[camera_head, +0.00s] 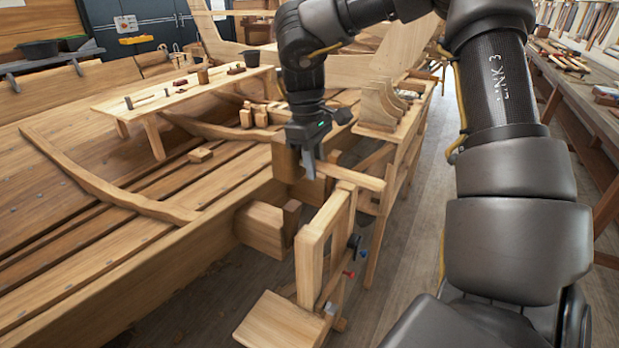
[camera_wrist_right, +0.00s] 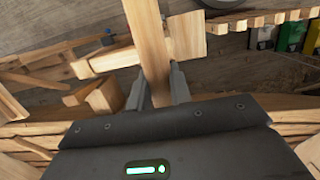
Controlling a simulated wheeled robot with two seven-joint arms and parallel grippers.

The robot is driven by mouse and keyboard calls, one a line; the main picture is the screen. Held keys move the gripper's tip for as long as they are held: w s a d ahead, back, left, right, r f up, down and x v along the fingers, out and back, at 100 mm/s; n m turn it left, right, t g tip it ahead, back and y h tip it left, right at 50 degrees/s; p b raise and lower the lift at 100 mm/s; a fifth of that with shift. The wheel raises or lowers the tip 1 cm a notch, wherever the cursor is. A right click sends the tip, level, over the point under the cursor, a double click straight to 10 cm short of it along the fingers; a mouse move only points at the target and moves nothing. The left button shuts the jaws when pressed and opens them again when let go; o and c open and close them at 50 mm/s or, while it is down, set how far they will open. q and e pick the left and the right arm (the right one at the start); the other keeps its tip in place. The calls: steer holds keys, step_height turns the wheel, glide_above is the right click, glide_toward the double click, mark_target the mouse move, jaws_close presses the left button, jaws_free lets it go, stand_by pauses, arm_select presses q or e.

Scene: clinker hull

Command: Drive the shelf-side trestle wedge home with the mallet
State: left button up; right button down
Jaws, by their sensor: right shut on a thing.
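My right gripper (camera_head: 311,168) is shut on the wooden handle (camera_head: 352,178) of the mallet. A blocky wooden head (camera_head: 286,163) shows at the left end of the handle, beside the gripper. In the right wrist view the handle (camera_wrist_right: 148,40) runs between the two fingers (camera_wrist_right: 160,88) and away from me; the head is hidden there. Below the head, an upright wooden piece (camera_head: 291,221), which looks like the wedge, stands against a thick block (camera_head: 260,228) at the hull's side. The mallet is above them, apart from them. I cannot tell how deep the wedge sits. My left gripper is not in view.
A wooden stand (camera_head: 310,265) with clamps and a broad foot (camera_head: 278,322) is close in front of the block. A bench with curved pieces (camera_head: 385,105) stands behind the gripper. The open hull (camera_head: 130,235) fills the left. Floor (camera_head: 410,235) shows between stand and right-hand shelf (camera_head: 580,95).

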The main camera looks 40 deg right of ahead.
steer(key=shift+w+d+f, duration=0.25)
steer(key=shift+w+d, duration=0.05)
steer(key=shift+d, duration=0.05)
steer(key=shift+s+a+r, duration=0.15)
steer(key=shift+s+a, duration=0.1)
steer(key=shift+a, duration=0.05)
steer(key=shift+b, duration=0.4)
steer(key=shift+s+a, duration=0.1)
steer(key=shift+s, duration=0.05)
steer(key=shift+d, duration=0.25)
